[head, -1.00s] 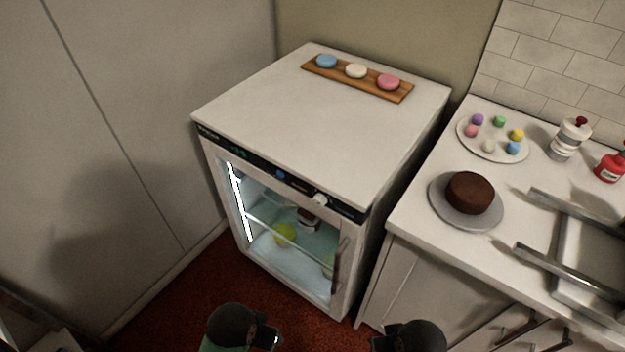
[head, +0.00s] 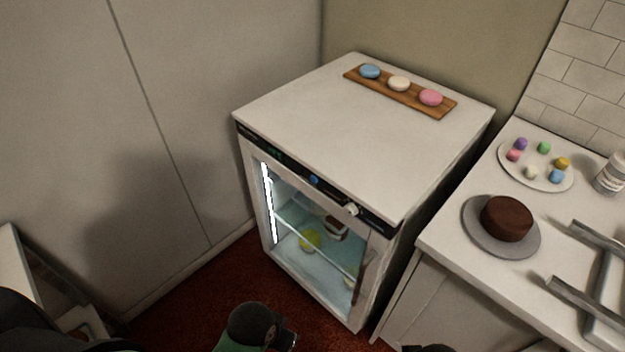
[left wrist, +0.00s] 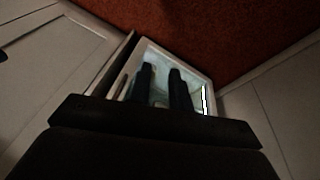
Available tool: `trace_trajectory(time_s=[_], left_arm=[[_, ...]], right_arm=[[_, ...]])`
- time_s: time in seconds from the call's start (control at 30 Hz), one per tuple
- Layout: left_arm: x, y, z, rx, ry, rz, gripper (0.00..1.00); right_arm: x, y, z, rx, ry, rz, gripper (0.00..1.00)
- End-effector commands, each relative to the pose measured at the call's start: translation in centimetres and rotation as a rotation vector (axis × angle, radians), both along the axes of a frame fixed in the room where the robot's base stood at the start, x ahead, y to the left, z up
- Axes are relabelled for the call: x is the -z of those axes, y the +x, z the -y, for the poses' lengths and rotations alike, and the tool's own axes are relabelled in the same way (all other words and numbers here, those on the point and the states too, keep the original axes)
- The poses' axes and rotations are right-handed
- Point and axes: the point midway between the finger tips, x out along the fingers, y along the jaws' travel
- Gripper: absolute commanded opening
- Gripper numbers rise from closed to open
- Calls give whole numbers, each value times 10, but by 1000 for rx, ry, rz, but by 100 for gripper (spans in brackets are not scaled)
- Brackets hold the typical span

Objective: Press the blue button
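The blue button (head: 314,180) is a small round spot on the black control strip along the top front edge of the small fridge (head: 340,135). A white knob (head: 352,209) sits to its right on the strip. In the head view, part of my left arm shows at the bottom below the fridge, apart from the button; its fingertips are not visible there. In the left wrist view, my left gripper (left wrist: 160,69) has its two dark fingers apart with nothing between them, and the lit fridge window (left wrist: 160,75) lies behind. Only a dark bit of my right arm shows at the bottom edge.
A wooden board (head: 440,110) with blue, cream and pink round pieces lies on the fridge. To the right, a counter holds a chocolate cake (head: 507,218) on a grey turntable and a plate of colored pieces (head: 510,175). Red floor (head: 200,315) is open before the fridge.

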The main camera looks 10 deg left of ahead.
Motion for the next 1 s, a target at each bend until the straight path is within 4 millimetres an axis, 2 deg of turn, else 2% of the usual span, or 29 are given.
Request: trace_trajectory(time_s=[0.03, 0.1, 1.0], left_arm=[[0, 0, 0, 0, 0, 0, 10], [0, 0, 0, 0, 0, 0, 0], [0, 0, 0, 1, 1, 0, 0]], right_arm=[[0, 0, 1, -2, -2, 1, 0], [0, 1, 2, -3, -4, 2, 0], [-1, 1, -2, 3, 4, 2, 0]])
